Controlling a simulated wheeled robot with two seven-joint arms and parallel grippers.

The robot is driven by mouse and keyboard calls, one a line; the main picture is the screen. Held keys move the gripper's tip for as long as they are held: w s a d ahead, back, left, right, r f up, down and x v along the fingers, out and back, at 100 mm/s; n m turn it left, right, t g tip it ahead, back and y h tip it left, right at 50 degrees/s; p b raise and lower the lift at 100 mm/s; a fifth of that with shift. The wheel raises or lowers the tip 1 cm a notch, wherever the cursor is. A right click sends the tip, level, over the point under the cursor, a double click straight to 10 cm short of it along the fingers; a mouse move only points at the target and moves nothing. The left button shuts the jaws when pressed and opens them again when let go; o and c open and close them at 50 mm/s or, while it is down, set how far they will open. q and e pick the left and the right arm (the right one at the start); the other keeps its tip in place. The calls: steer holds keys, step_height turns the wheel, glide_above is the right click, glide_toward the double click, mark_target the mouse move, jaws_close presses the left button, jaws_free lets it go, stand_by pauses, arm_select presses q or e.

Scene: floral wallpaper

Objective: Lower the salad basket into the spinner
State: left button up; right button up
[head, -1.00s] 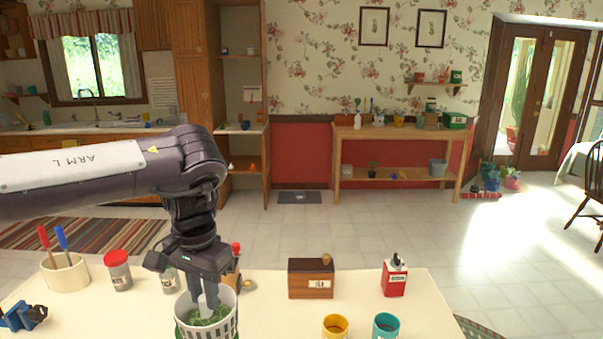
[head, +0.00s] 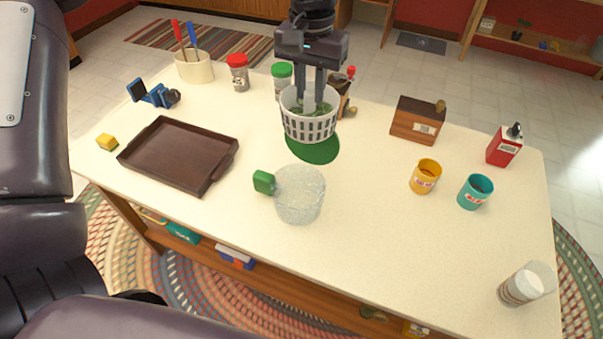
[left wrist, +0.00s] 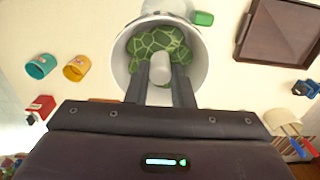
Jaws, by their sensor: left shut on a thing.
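The salad basket (head: 309,127) is white and slotted, with green leaves inside and a pale centre post. My left gripper (head: 313,98) points down into it, its fingers shut on the post. The basket is upright over a round green disc (head: 318,152); I cannot tell whether they touch. The clear spinner bowl (head: 299,196) with a green side handle stands nearer me, apart from the basket. In the left wrist view the basket (left wrist: 204,66) surrounds my fingers (left wrist: 161,75), and the spinner's green handle (left wrist: 203,18) shows beyond. My right gripper is out of view.
A brown tray (head: 176,155) lies left of the spinner. Yellow (head: 425,176) and teal (head: 475,192) cups stand right, with a wooden box (head: 417,121) behind. Red-lidded (head: 238,74) and green-lidded (head: 281,78) jars stand near the basket. The table between basket and cups is clear.

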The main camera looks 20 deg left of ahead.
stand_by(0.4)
arm_select(q)
steer(key=shift+d+f+p, duration=0.1)
steer(key=shift+f+p, duration=0.2)
steer(key=shift+p, duration=0.15)
steer(key=shift+m, duration=0.4)
steer(key=f+p, duration=0.1)
steer(key=f, duration=0.1)
steer(key=f+p, duration=0.4)
steer(key=shift+w+d, duration=0.35)
steer(key=shift+n, duration=0.3)
steer(key=f+p, duration=0.1)
steer(key=f, duration=0.1)
steer(key=s+a+f+p, duration=0.1)
steer(key=f+p, duration=0.1)
steer(key=s+a+f+p, duration=0.1)
steer(key=f+p, duration=0.1)
steer(key=shift+f, duration=0.1)
step_height(320, 180, down, 10)
steer(key=b, duration=0.6)
steer(key=shift+s+a, duration=0.2)
steer(key=shift+a, duration=0.2)
steer(key=shift+f, duration=0.4)
